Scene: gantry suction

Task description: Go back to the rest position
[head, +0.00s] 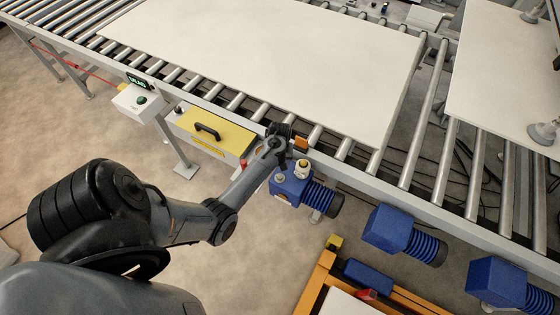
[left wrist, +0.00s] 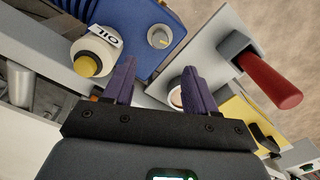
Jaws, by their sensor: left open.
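My left arm reaches in from the left in the head view. Its dark gripper (head: 281,131) is at the near edge of the roller conveyor, just above a blue motor unit (head: 290,188). In the left wrist view the two purple fingers of this gripper (left wrist: 160,84) stand apart, with nothing held between them. A pale round button (left wrist: 176,97) on a grey housing shows beyond and between the fingers; I cannot tell whether they touch it. A red lever handle (left wrist: 272,80) is to their right. My right gripper is not in view.
A large pale panel (head: 270,55) lies on the conveyor rollers; another (head: 505,75) is at the right. A yellow box (head: 212,131) hangs by the conveyor. In the wrist view a white oil container (left wrist: 95,52) is close left of the fingers. Bare floor (head: 120,130) lies left.

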